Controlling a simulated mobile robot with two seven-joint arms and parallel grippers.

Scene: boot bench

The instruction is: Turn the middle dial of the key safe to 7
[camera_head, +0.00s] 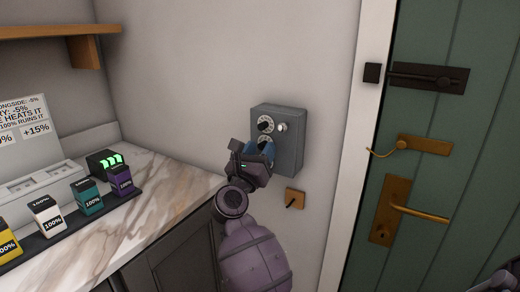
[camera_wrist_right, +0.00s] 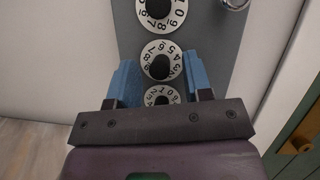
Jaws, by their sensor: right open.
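The key safe is a grey box (camera_head: 290,145) on the wall left of the door. In the right wrist view its face (camera_wrist_right: 213,35) carries a column of three white dials with black knobs: the top dial (camera_wrist_right: 160,10), the middle dial (camera_wrist_right: 160,60) and the bottom dial (camera_wrist_right: 161,95). My right gripper (camera_head: 262,150) is in front of the safe, hiding its lower dials in the head view. Its blue fingers (camera_wrist_right: 160,66) are open, one on each side of the middle dial; contact cannot be told. The middle dial's set number is unclear. My left gripper is not in view.
A silver knob (camera_head: 282,127) sits beside the top dial. A small wooden plate with a dark hook (camera_head: 295,199) is below the safe. A marble counter (camera_head: 165,205) with several coloured cartridges is at left. A green door (camera_head: 450,140) with brass handles is at right.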

